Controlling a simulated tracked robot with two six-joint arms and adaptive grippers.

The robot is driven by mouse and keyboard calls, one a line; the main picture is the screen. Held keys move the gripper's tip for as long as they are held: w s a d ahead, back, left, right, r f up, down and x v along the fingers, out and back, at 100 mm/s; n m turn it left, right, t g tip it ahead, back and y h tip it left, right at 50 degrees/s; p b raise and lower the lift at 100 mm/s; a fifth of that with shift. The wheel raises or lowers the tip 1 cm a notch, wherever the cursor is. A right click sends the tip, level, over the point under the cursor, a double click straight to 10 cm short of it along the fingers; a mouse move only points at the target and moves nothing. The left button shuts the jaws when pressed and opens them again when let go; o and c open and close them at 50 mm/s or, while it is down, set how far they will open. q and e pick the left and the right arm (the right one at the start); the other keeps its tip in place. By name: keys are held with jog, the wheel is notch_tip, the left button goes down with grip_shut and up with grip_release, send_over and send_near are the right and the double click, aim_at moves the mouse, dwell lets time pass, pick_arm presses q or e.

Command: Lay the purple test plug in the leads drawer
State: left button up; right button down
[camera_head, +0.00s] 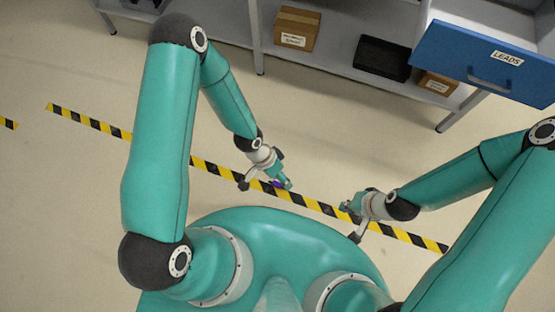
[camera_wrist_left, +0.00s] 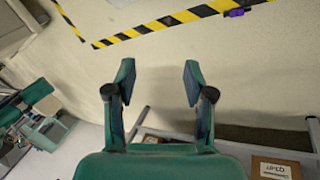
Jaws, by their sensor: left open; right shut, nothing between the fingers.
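The purple test plug (camera_wrist_left: 235,12) lies on the floor beside the yellow and black tape, at the top of the left wrist view. In the head view a bit of the plug (camera_head: 277,184) shows by my left gripper (camera_head: 267,184), partly hidden. My left gripper is open, with bare floor between its fingers in the wrist view (camera_wrist_left: 158,78); the plug is apart from them. My right gripper (camera_head: 350,222) is shut and empty, over the tape to the right. The leads drawer (camera_head: 450,53) has a blue front with a LEADS label and handle. It stands pulled out, its grey inside partly showing.
A grey shelf (camera_head: 340,55) under the drawer holds a cardboard box (camera_head: 297,28), a black tray (camera_head: 382,58) and a smaller box (camera_head: 437,82). Striped tape (camera_head: 100,125) crosses the floor. Open floor lies between my grippers and the shelf.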

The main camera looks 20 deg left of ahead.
pick_arm(q)
jog(key=w+f+m+y+b, duration=0.3)
jog(key=f+m+b, duration=0.55)
jog(key=f, duration=0.95)
jog(key=m+y+b, duration=0.2)
jog(key=m+b, duration=0.3)
jog(key=b, duration=0.7)
send_over(278, 184)
jog(key=shift+t, duration=0.4)
notch_tip(278, 184, down, 22)
jog(key=shift+w, duration=0.15)
jog(key=shift+f+b, duration=0.4)
jog(key=shift+f, duration=0.35)
jog(key=f+b, duration=0.1)
jog(key=f, duration=0.2)
jog(key=f+b, duration=0.1)
jog(key=f, duration=0.1)
jog(key=shift+s+b, duration=0.25)
jog(key=shift+b, duration=0.1)
pick_arm(e)
notch_tip(278, 184, down, 27)
pick_arm(q)
grip_shut()
